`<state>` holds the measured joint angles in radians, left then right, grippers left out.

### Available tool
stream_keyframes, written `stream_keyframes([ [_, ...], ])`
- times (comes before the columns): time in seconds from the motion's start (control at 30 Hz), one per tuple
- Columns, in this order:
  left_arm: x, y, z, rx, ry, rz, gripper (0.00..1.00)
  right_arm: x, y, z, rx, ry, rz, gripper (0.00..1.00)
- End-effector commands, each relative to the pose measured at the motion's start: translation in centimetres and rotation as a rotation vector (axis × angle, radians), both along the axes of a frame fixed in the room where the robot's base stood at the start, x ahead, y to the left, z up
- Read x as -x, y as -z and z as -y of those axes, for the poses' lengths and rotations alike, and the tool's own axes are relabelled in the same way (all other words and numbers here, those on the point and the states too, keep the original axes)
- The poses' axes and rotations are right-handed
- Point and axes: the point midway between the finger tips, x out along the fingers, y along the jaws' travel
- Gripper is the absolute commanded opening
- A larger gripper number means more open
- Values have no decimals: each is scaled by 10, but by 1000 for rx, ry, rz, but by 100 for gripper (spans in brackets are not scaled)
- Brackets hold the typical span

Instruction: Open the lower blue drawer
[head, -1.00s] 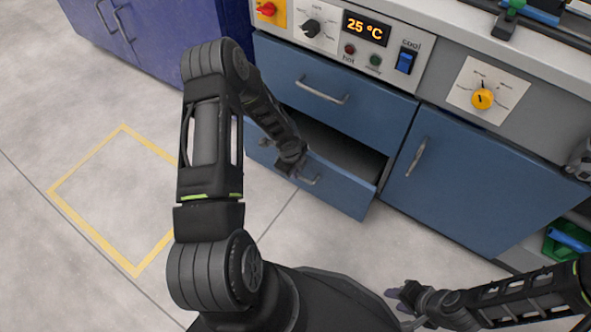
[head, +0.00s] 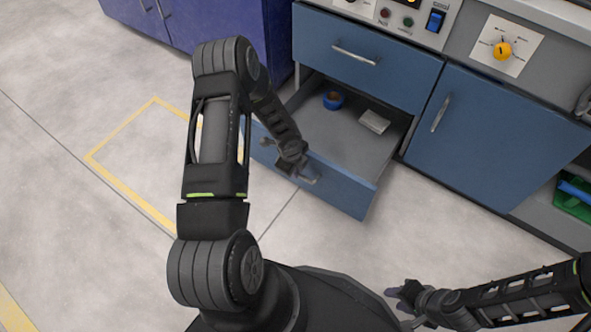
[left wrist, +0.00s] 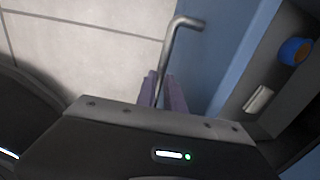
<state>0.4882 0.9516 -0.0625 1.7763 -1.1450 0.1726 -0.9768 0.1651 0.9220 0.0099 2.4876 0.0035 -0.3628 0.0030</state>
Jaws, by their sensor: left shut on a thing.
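The lower blue drawer (head: 345,186) stands pulled well out of the cabinet, its interior showing in the head view. Its front also shows in the left wrist view (left wrist: 237,45). My left gripper (head: 305,176) is at the drawer front, shut on the metal drawer handle (left wrist: 181,40). In the left wrist view the purple fingers (left wrist: 161,92) close around one part of the handle bar, and the bent end sticks out beyond them. My right gripper (head: 392,293) is low at the right, away from the cabinet; its finger opening is too small to tell.
Inside the drawer lie a blue roll (head: 333,100) and a small pale block (head: 375,122). A closed upper drawer (head: 365,62) is above, and a closed cabinet door (head: 490,135) is to the right. A purple-blue cabinet (head: 215,20) stands left. Floor in front is clear.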

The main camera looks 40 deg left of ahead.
Motion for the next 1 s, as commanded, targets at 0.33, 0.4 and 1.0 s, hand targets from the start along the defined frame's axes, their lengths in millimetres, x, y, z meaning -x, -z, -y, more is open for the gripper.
stream_keyframes([
  [0.33, 0, 0, 0, -1, 0, 1, 0, 0, 0, 0, 0, 0, 0, 34],
  [0.4, -1, 0, 0, 0, 0, 1, 17, 0, 0, 0, 0, 0, 0, 34],
  [1.0, 1, -10, 0, 0, 0, 2, 34, 1, -5, -1, -1, -1, 0, 34],
])
